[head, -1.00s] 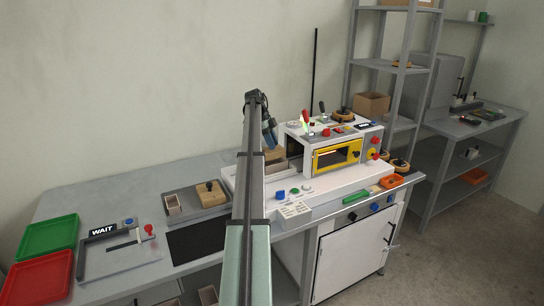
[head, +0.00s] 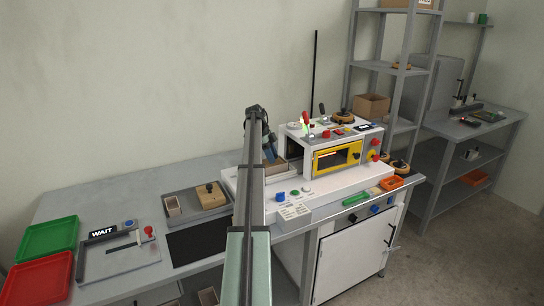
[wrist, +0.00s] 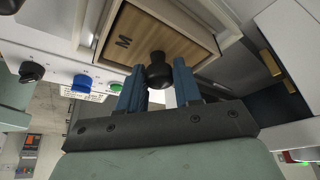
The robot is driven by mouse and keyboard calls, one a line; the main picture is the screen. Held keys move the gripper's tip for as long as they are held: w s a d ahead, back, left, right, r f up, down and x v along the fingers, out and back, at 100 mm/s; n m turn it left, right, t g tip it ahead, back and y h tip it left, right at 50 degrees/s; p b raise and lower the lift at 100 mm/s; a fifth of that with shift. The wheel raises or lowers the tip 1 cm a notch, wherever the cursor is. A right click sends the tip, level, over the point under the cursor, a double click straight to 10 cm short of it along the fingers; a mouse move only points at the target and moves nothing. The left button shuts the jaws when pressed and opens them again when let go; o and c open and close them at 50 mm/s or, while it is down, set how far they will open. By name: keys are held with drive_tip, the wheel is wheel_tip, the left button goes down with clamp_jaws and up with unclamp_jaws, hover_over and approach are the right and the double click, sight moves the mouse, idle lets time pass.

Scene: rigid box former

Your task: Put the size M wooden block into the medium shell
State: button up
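The wooden block marked M (wrist: 140,32) has a black knob (wrist: 158,72) on top. In the wrist view its top face lies within the pale rim of the medium shell (wrist: 222,24), with a narrow dark gap along its edge. How deep it sits cannot be told. My gripper (wrist: 159,80) has its blue fingers on either side of the knob, close against it, and appears shut on it. In the head view my gripper (head: 270,152) is low beside the white machine, over the brown shell (head: 283,165); my arm hides part of this area.
The white machine (head: 300,130) with a yellow-framed window stands right of my gripper. Green (head: 47,238) and red (head: 40,279) trays lie at far left.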

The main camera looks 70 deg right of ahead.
drive_tip(key=o, duration=0.4)
drive_tip(key=shift+c, duration=0.2)
drive_tip(key=shift+r, duration=0.15)
drive_tip(key=v, duration=1.2)
